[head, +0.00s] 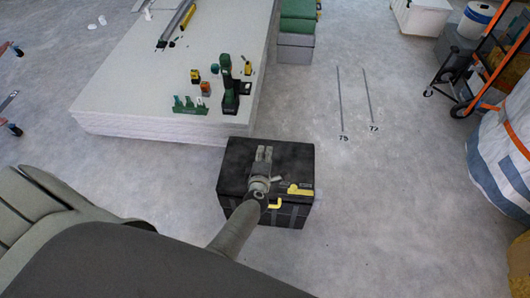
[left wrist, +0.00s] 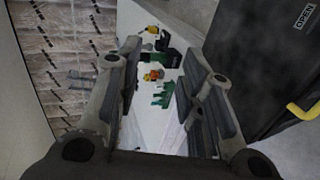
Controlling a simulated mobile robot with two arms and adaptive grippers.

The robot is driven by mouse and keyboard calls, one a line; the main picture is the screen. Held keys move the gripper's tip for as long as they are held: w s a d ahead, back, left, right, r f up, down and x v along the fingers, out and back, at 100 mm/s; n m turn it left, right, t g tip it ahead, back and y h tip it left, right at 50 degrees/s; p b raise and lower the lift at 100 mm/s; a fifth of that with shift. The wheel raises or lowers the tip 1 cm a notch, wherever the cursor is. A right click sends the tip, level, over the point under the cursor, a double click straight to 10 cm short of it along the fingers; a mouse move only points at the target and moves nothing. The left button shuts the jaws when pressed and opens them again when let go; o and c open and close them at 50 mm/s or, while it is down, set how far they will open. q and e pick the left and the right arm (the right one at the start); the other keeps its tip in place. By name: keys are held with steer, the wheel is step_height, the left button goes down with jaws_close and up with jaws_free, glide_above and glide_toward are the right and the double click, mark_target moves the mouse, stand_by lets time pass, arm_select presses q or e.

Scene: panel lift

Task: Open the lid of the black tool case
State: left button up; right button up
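The black tool case (head: 240,160) stands on the floor below the centre of the head view, its lid looking shut. A yellow latch (head: 300,190) and a yellow handle (head: 275,204) show at its front right. My left gripper (head: 263,153) overlaps the lid in the head view; whether it touches is unclear. In the left wrist view, the gripper (left wrist: 162,52) has its fingers apart with nothing held, and the case (left wrist: 262,60) is to their right, with an OPEN label and a yellow part (left wrist: 304,112). My arm hides part of the case front. My right gripper is not in view.
A stack of white panels (head: 130,80) lies behind and left, with green tools and small yellow and orange items on it. Green and grey boxes (head: 296,45) stand behind. An orange trolley (head: 490,65) and white bag (head: 500,140) are far right. Floor right of the case is clear.

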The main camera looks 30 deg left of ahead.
arm_select(q)
steer(key=shift+p+v, duration=0.35)
steer(key=shift+v, duration=0.4)
steer(key=shift+w+r, duration=0.1)
